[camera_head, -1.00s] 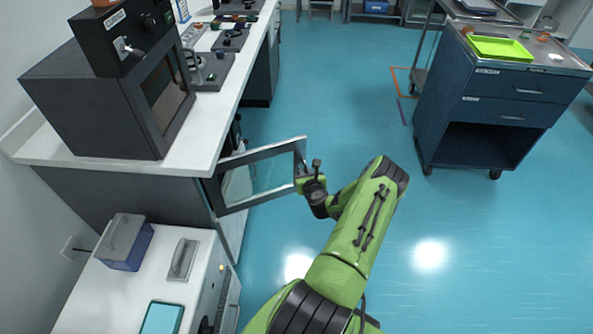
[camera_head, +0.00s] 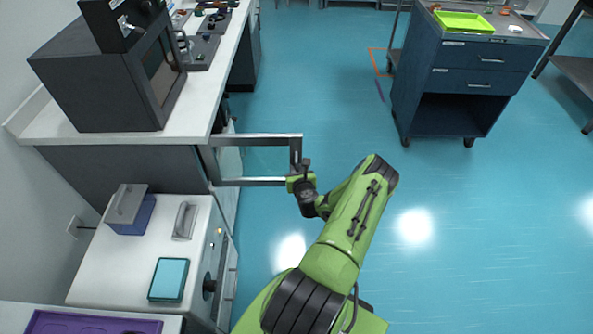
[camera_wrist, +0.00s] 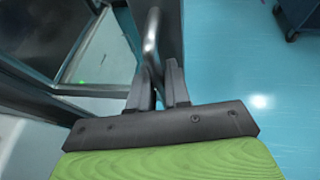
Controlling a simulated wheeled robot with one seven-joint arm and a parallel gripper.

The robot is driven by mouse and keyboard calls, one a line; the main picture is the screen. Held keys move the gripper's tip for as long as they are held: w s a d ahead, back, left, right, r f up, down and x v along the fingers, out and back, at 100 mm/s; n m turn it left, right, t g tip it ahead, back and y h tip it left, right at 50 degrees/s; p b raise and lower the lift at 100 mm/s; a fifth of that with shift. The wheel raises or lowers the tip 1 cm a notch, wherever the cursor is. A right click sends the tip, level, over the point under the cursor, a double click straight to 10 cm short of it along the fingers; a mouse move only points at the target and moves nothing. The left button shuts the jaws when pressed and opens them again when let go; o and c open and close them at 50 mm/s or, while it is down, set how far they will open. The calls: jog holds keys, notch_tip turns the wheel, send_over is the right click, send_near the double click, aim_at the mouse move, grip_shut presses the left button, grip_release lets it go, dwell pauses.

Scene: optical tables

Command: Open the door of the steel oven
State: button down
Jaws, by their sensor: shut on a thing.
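The steel oven's door (camera_head: 250,183) is a grey frame around a see-through pane. It stands swung out from the side of the counter, out over the floor. The oven body is mostly hidden under the counter top. My gripper (camera_head: 300,182) is at the door's outer edge. In the wrist view, the fingers of my gripper (camera_wrist: 160,82) are closed around the curved metal door handle (camera_wrist: 151,38). The door frame (camera_wrist: 170,35) shows close behind the handle.
A white counter (camera_head: 180,130) with a dark box-shaped instrument (camera_head: 110,90) is at the left. A lower white bench (camera_head: 130,265) stands nearer. A blue drawer cart (camera_head: 465,75) with a green tray (camera_head: 464,21) is at the right. Open floor lies between.

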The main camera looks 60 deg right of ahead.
jog(key=c, duration=1.2)
grip_release()
jog(key=shift+o, duration=0.2)
jog(key=p+v, duration=0.4)
jog(key=v, duration=1.1)
jog(key=shift+s+r, duration=0.25)
jog(key=shift+s, duration=0.05)
jog(key=shift+w+a, duration=0.1)
jog(key=shift+a, duration=0.05)
